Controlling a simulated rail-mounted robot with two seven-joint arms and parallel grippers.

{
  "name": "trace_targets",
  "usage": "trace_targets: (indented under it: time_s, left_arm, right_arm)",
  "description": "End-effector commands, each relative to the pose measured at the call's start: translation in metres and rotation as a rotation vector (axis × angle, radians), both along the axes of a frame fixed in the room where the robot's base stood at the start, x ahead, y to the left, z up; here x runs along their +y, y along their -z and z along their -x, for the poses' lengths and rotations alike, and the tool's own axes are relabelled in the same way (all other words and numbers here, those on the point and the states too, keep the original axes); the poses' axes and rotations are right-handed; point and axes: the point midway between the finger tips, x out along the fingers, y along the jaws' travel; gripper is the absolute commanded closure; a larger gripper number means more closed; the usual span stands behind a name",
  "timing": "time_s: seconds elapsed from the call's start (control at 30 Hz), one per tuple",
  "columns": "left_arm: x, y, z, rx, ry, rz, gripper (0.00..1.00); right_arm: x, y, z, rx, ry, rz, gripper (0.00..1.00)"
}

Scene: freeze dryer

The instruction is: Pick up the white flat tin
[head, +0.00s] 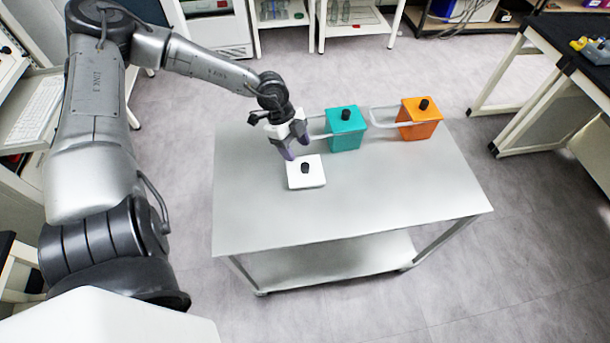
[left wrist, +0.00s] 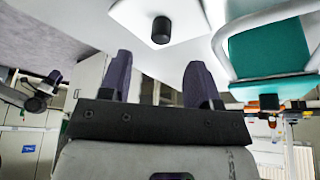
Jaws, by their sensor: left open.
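The white flat tin (head: 306,179) lies on the metal cart's top, left of its middle, with a black knob on its upper face. In the left wrist view the tin (left wrist: 187,14) shows at the top, its black knob standing out, partly cut off by the frame edge. My left gripper (head: 296,153) is just behind and above the tin in the head view, its purple fingers apart and empty. In the left wrist view its two fingers (left wrist: 160,75) are spread, with no part of the tin between them.
A teal box (head: 346,129) with a black knob stands close to the right of my left gripper. An orange box (head: 419,119) stands farther right. The cart top (head: 400,190) is clear in front and to the right. A black-topped bench (head: 568,38) stands at the far right.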

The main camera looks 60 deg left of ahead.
Motion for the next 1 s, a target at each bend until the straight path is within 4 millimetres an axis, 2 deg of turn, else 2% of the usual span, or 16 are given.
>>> trace_targets:
  time_s: [0.17,0.4,0.53,0.97,1.0]
  left_arm:
    - [-0.002,0.008,-0.001,0.0,-0.001,0.0,0.43]
    - [-0.014,0.038,-0.008,-0.002,-0.001,0.005,0.43]
    - [-0.019,0.046,-0.01,-0.001,0.0,0.005,0.43]
    - [-0.021,0.051,-0.012,-0.001,0.0,0.0,0.43]
    - [-0.021,0.051,-0.012,0.0,0.0,0.001,0.46]
  right_arm:
    - [0.001,0.005,0.0,0.001,0.003,-0.004,0.48]
    - [0.003,0.03,0.001,0.002,0.007,-0.011,0.48]
    - [0.004,0.037,0.001,0.003,0.008,-0.013,0.48]
    - [0.003,0.041,0.001,0.002,0.006,-0.01,0.48]
    - [0.003,0.041,0.001,0.002,0.005,-0.01,0.48]
